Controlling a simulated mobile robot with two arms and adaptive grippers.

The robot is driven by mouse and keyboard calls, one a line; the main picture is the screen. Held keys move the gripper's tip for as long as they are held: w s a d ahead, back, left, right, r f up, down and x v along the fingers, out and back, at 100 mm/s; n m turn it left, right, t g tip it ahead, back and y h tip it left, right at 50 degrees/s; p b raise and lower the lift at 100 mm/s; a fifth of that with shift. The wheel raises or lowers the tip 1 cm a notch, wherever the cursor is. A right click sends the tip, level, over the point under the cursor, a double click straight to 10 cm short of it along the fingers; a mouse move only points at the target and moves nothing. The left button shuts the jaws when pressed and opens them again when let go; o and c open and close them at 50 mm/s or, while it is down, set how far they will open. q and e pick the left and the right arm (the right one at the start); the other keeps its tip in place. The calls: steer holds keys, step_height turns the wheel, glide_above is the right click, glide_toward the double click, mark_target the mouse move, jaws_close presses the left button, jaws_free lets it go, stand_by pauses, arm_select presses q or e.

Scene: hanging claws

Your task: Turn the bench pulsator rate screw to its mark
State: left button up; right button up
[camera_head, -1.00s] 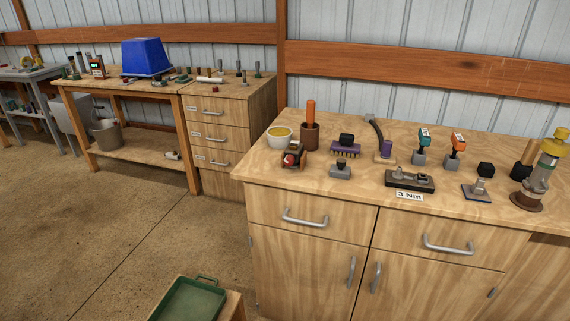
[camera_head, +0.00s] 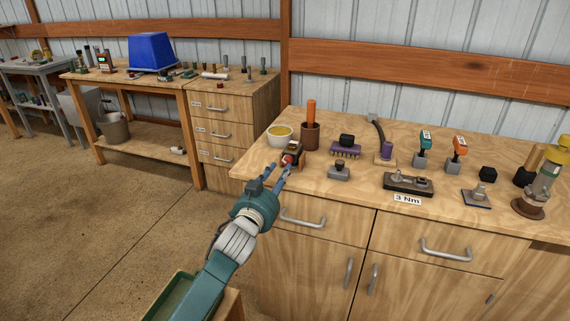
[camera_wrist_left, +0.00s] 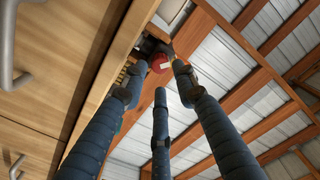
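A small dark device with a brown top (camera_head: 293,148) and a red round knob (camera_head: 288,160) on its front sits near the left front edge of the wooden bench. It looks like the pulsator with its screw. My left gripper (camera_head: 281,170) reaches up from below the bench edge, its blue fingers spread just in front of the knob. In the left wrist view the red knob (camera_wrist_left: 160,63) shows a pale mark on its face, beyond the open fingertips (camera_wrist_left: 156,85). Contact cannot be told. My right gripper is out of view.
A yellow-filled bowl (camera_head: 279,135) and a brown cup (camera_head: 310,136) stand behind the device. A grey block with a dark knob (camera_head: 339,172) and a purple brush (camera_head: 345,151) are to its right. Drawer handles (camera_head: 303,222) stick out below. A green tray (camera_head: 179,298) sits low in front.

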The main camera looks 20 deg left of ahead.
mark_target(285, 165)
arm_select(q)
steer(key=w, duration=0.5)
steer(key=shift+w+d, duration=0.15)
steer(key=shift+w, duration=0.05)
jaws_close()
